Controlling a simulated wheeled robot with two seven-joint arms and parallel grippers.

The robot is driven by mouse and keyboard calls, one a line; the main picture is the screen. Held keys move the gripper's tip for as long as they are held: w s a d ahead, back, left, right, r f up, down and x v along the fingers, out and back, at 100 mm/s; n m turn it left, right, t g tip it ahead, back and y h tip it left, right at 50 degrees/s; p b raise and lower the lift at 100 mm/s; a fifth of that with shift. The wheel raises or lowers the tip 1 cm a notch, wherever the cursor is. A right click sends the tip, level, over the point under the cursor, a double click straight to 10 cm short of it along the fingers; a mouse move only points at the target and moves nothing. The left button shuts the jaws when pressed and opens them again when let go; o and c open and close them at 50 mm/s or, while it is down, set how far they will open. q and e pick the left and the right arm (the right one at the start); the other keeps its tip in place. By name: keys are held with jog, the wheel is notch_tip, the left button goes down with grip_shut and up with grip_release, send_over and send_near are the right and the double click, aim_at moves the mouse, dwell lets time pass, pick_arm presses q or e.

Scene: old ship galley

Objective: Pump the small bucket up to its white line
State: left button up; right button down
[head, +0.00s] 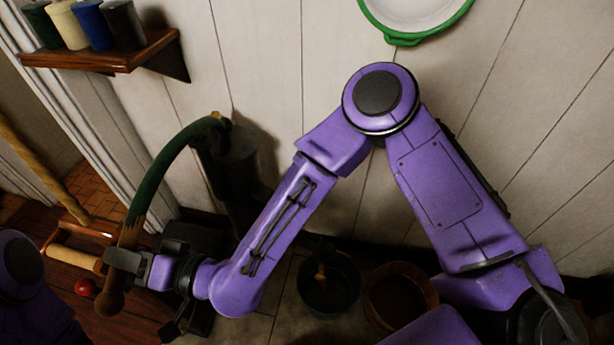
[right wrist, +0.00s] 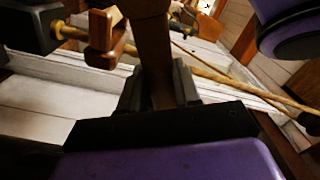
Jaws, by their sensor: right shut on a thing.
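The pump (head: 238,170) is a dark upright cylinder against the plank wall. Its long curved handle (head: 157,178), dark green turning to brown wood, arches down to the left and ends in a knob. My right gripper (head: 124,261) is shut on the lower part of this handle, just above the knob. In the right wrist view the handle (right wrist: 158,60) stands between the jaws (right wrist: 158,92). A dark bucket (head: 345,299) and a brown wooden bucket (head: 428,295) stand on the floor below my right arm. I cannot tell which is the small one; no white line or water level shows. My left gripper is out of view.
A wall shelf (head: 120,55) with several canisters is at upper left. A green-rimmed white dish (head: 408,39) hangs at the top. A red ball (head: 85,287) and a pale wooden roller (head: 74,258) lie near the right gripper. My right arm crosses the middle.

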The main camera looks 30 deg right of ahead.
pick_arm(q)
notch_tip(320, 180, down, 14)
jog(key=b, duration=1.1)
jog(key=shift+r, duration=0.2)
pick_arm(e)
jog(key=w+d+f+n, duration=0.1)
jog(key=w+f+n, duration=0.1)
jog(key=f, duration=0.5)
jog(key=w+d+f+n, duration=0.1)
jog(key=f+n, duration=0.3)
jog(key=f, duration=0.4)
jog(key=shift+w+d+f, duration=0.3)
jog(key=shift+w+d, duration=0.05)
jog(key=shift+d, duration=0.15)
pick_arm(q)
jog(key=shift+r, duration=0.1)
pick_arm(e)
jog(key=shift+a+r, duration=0.1)
